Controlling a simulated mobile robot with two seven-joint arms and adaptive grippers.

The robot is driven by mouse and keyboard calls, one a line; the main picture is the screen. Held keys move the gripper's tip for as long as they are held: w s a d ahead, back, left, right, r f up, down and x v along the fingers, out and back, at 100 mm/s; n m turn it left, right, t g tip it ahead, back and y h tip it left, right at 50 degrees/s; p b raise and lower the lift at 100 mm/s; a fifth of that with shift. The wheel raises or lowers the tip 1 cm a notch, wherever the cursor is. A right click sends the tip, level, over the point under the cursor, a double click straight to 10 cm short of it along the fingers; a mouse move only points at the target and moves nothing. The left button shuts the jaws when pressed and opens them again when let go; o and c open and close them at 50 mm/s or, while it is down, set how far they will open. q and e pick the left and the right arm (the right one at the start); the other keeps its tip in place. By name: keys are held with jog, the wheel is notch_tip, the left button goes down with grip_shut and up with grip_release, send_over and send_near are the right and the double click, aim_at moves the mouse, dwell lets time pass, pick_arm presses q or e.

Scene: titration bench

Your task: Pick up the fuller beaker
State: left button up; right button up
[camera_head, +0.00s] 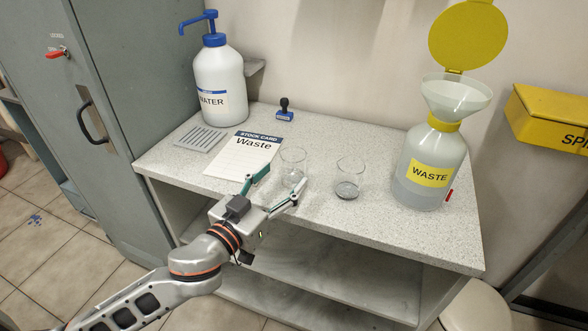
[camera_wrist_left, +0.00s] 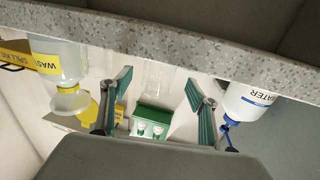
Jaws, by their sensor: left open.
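Two clear glass beakers stand upright on the speckled bench top. The left beaker (camera_head: 293,160) is just beyond my left gripper (camera_head: 283,180), whose finger partly covers its lower part, so its level is hard to read. The right beaker (camera_head: 351,172) stands a little to the right and shows a shallow greyish layer at its bottom. My left gripper is open and empty, its two green-padded fingers spread toward the left beaker. In the left wrist view one faint clear beaker (camera_wrist_left: 158,76) appears between the open fingers (camera_wrist_left: 159,88). My right gripper is not in view.
A waste bottle with a funnel (camera_head: 430,165) stands right of the beakers. A water bottle (camera_head: 218,85) stands at the back left. The bench's front right is clear.

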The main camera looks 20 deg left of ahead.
aim_at(286, 175)
pick_arm(q)
jog(key=shift+b+x, duration=0.35)
jog(key=shift+x, duration=2.15)
jog(key=shift+f, duration=0.15)
jog(key=c, duration=1.3)
